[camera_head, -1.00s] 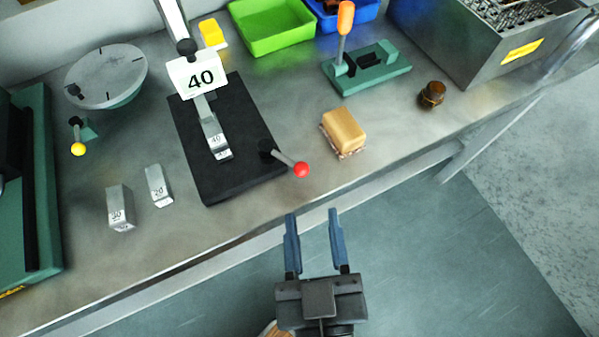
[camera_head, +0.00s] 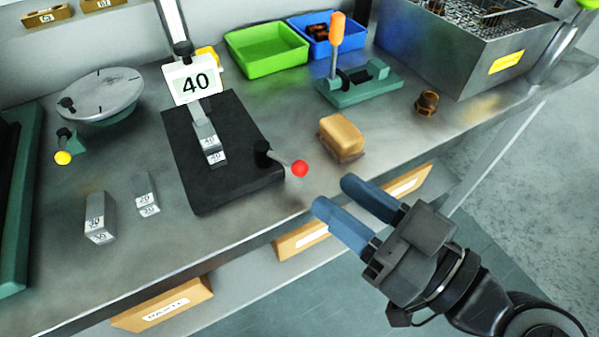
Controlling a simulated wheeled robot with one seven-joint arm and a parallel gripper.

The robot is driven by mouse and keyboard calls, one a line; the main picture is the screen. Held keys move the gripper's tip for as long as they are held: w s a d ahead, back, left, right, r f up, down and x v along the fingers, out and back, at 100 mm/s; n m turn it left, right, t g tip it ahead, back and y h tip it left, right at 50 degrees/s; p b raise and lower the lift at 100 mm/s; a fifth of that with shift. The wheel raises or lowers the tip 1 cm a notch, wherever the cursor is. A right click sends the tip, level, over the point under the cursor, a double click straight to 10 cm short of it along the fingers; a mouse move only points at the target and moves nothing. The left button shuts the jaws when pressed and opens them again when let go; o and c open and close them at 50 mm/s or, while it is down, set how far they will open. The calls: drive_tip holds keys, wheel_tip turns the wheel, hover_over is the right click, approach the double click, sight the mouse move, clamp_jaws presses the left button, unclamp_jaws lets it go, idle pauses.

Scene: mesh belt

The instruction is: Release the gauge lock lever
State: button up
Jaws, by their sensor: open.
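The lock lever (camera_head: 283,162) is a short rod with a red ball knob, on a dark pivot at the right edge of the black gauge base (camera_head: 240,130). It points right and slightly down in the picture. The gauge has an upright post with a white card reading 40 (camera_head: 193,82), above a grey block marked 40 (camera_head: 207,143) on the base. My gripper (camera_head: 335,203) is open and empty, with blue fingers pointing up and left. It is close to the red knob, to the lower right, over the bench's front edge, with a visible gap.
A tan block (camera_head: 341,136) lies just right of the knob, near my fingers. Blocks marked 30 (camera_head: 99,217) and 20 (camera_head: 146,193) stand at left. A green fixture with an orange handle (camera_head: 353,85) and a brown nut (camera_head: 427,102) stand further right.

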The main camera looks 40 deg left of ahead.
sight(300, 166)
drive_tip(key=a, duration=0.2)
drive_tip(key=a+p, duration=0.1)
drive_tip(key=a, duration=0.4)
drive_tip(key=shift+w+a, duration=0.3)
clamp_jaws()
